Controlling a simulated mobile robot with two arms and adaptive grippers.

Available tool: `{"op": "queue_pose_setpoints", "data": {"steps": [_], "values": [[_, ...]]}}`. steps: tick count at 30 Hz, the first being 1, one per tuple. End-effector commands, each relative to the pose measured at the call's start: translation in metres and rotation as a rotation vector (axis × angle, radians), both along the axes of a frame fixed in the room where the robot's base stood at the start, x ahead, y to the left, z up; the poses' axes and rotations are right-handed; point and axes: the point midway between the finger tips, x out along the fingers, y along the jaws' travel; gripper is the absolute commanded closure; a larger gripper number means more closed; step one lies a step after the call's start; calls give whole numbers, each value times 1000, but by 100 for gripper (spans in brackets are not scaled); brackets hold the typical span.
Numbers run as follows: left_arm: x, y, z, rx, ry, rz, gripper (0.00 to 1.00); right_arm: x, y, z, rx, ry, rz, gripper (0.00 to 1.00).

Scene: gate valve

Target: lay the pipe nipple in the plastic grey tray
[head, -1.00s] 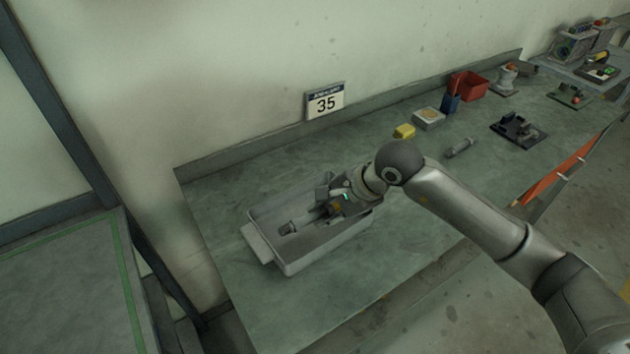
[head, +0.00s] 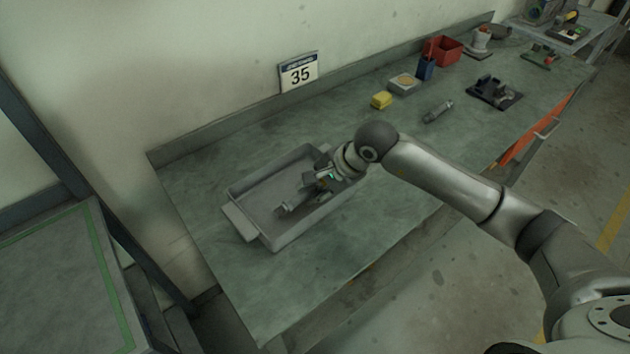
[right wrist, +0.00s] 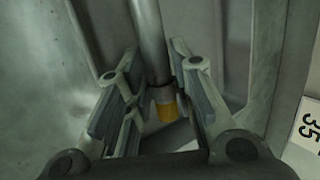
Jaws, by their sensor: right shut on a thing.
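The plastic grey tray (head: 240,222) stands on the left part of the workbench. My right gripper (head: 308,188) reaches into it from the right and is shut on the pipe nipple (head: 287,208). The pipe nipple is a grey metal tube, slanting lengthwise inside the tray's outline. I cannot tell whether it touches the tray floor. In the right wrist view the tube (right wrist: 150,45) runs between the fingers of my right gripper (right wrist: 150,85), with a yellow-orange band near its lower end. My left gripper is not in view.
On the workbench (head: 330,270), a yellow block (head: 381,100), another grey cylindrical part (head: 438,111), a dark fixture (head: 494,92), a blue holder (head: 426,68) and a red bin (head: 444,50) stand right of the tray. Bench surface around the tray is clear.

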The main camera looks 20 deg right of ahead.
Motion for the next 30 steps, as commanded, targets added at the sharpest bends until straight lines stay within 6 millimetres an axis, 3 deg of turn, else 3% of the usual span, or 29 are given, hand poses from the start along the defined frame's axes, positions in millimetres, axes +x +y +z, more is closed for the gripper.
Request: {"op": "queue_pose_setpoints", "data": {"steps": [10, 11, 16, 25, 30], "values": [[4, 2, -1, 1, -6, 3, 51, 1, 0, -4, 1, -3, -1, 100], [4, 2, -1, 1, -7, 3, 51, 1, 0, -4, 1, -3, -1, 74], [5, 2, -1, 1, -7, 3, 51, 1, 0, -4, 1, -2, -2, 52], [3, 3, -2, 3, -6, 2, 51, -1, -1, -6, -3, 4, -1, 52], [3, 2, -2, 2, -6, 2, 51, -6, -8, 8, -4, -1, -2, 52]]}}
